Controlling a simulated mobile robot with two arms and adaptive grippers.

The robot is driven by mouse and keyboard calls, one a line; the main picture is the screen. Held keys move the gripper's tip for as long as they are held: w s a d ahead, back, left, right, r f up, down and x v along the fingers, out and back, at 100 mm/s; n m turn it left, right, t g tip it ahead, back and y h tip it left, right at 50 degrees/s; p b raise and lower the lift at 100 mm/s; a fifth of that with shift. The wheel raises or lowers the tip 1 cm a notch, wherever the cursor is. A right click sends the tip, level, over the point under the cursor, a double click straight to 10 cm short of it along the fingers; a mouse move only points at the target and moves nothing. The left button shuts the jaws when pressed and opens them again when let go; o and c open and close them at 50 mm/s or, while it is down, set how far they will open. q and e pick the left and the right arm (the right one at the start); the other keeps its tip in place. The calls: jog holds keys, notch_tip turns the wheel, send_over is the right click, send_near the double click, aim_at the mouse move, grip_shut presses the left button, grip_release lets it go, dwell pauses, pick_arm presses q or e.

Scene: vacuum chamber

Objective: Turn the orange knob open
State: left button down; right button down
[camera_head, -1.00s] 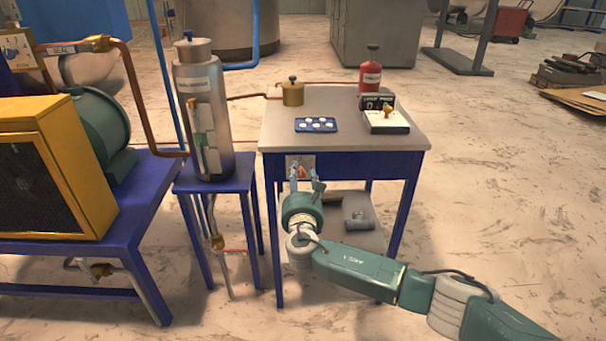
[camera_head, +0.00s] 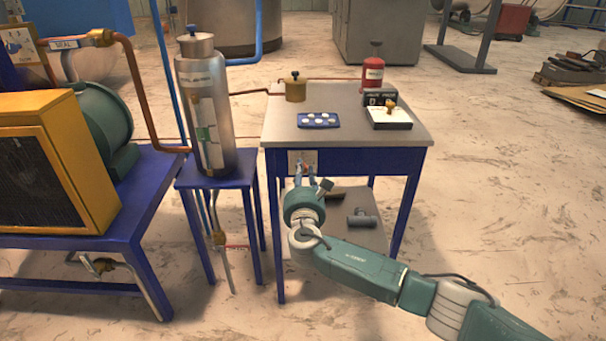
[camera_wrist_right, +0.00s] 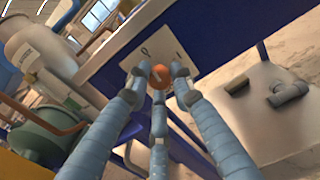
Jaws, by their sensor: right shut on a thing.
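The orange knob (camera_wrist_right: 159,76) sits on a pale plate (camera_wrist_right: 150,50) on the blue side of the table, below its top. The plate also shows in the head view (camera_head: 310,156), where the knob is mostly hidden behind my fingers. My right gripper (camera_wrist_right: 158,82) has its three fingers closed around the knob, with their tips at its sides. In the head view my right gripper (camera_head: 306,174) reaches up to the plate from the front. My left gripper is not in view.
The table top (camera_head: 345,135) holds a blue tray (camera_head: 318,120), a brass pot (camera_head: 295,90), a red bottle (camera_head: 373,72) and a white-topped box (camera_head: 389,117). Pipe pieces (camera_head: 363,218) lie on the lower shelf. A steel cylinder (camera_head: 205,110) stands at left.

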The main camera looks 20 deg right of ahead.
pick_arm(q)
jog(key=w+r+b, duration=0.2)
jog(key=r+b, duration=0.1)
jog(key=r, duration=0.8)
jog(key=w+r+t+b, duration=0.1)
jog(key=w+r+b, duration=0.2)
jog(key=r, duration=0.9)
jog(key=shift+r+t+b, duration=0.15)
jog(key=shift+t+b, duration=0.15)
jog(key=shift+b, duration=0.2)
pick_arm(e)
jog(key=shift+m, duration=8.2)
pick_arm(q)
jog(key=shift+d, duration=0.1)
pick_arm(e)
jog(key=c, duration=1.5)
grip_release()
jog(key=v, duration=1.2)
